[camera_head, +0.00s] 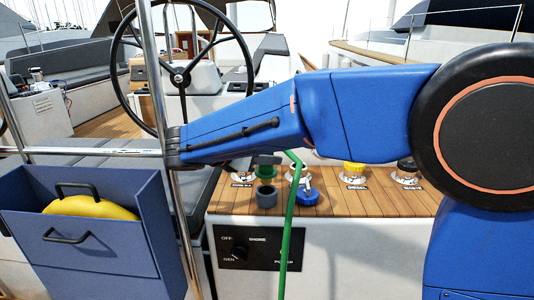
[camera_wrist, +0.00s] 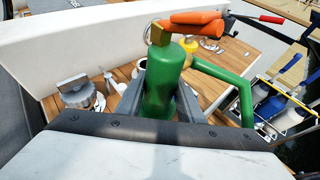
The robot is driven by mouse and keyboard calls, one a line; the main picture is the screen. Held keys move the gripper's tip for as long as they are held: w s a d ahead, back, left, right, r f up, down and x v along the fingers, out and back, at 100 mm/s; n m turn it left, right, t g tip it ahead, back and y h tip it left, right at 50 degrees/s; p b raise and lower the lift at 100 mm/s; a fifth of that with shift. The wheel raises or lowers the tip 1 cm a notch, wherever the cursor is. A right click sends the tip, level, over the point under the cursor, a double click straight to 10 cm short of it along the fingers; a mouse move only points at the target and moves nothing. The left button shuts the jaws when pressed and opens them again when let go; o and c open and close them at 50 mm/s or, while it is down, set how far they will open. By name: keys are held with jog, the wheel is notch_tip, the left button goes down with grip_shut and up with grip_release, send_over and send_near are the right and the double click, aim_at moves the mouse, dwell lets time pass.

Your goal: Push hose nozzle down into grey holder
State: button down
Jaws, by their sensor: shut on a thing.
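The green hose nozzle (camera_head: 267,171) shows low behind my blue arm in the head view, right above the grey holder (camera_head: 266,197) on the wooden ledge. I cannot tell how far its lower end reaches into the holder. In the wrist view the nozzle (camera_wrist: 163,82) stands between the grey fingers of my gripper (camera_wrist: 163,98), which is shut on it. A brass piece (camera_wrist: 160,33) sits at its far end. The green hose (camera_head: 289,225) hangs down the front of the ledge.
A blue cap (camera_head: 308,191) lies right of the holder. A blue box (camera_head: 85,240) holds a yellow thing (camera_head: 92,207). A metal post (camera_head: 158,70) and steering wheel stand left. Orange handles (camera_wrist: 195,24) show in the wrist view.

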aim_at(260, 171)
jog(key=shift+f, duration=2.4)
jog(key=shift+f, duration=0.6)
jog(key=c, duration=1.5)
grip_release()
jog(key=shift+v, duration=5.5)
